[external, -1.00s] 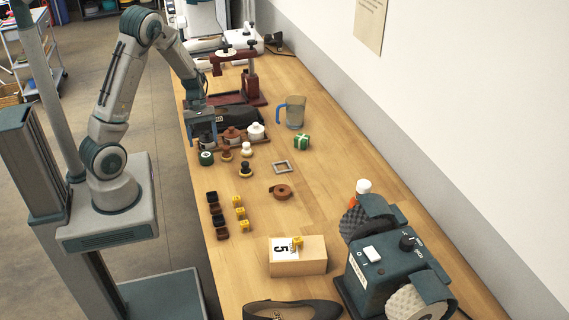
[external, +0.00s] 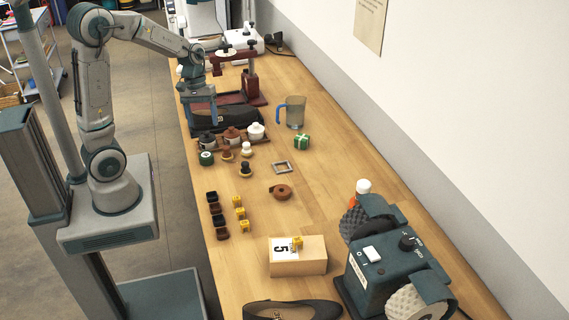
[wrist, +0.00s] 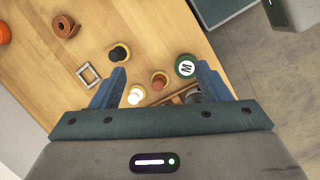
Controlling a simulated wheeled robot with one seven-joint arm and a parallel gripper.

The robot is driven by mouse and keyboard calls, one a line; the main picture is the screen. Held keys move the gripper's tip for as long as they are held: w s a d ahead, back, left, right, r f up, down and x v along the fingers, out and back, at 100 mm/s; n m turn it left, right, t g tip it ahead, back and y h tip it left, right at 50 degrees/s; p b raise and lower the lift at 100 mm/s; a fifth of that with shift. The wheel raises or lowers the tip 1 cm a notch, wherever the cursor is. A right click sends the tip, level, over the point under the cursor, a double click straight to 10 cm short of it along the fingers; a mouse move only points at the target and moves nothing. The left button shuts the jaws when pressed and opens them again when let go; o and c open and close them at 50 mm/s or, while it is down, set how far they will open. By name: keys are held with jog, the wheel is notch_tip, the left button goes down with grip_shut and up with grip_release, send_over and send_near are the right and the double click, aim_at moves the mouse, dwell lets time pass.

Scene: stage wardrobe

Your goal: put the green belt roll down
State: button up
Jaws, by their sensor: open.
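A short dark-green round piece with a white M on top (external: 206,158) stands upright on the table near its left edge; I take it for the green belt roll. In the wrist view it (wrist: 185,66) lies just beyond the right finger, with a clear gap above the table to my gripper. My gripper (external: 213,114) is raised over the black case area, beyond the green piece. Its two fingers (wrist: 160,80) are spread with nothing held between them. A brown belt roll (external: 281,192) lies apart to the right and also shows in the wrist view (wrist: 65,26).
A rack of lidded pots (external: 232,137) is close behind the green piece. Small knobbed brushes (external: 245,168) stand beside it. The table middle is mostly clear.

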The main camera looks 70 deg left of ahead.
jog(key=s+d+r+m+t+y, duration=0.1)
jog(key=s+d+r+m, duration=0.2)
jog(key=d+m, duration=0.3)
jog(key=s+d+r+m+t+y, duration=0.2)
jog(key=s+d+r+m, duration=0.2)
jog(key=s+d+m, duration=0.1)
jog(key=d+m, duration=0.1)
jog(key=d, duration=0.1)
jog(key=shift+d, duration=0.3)
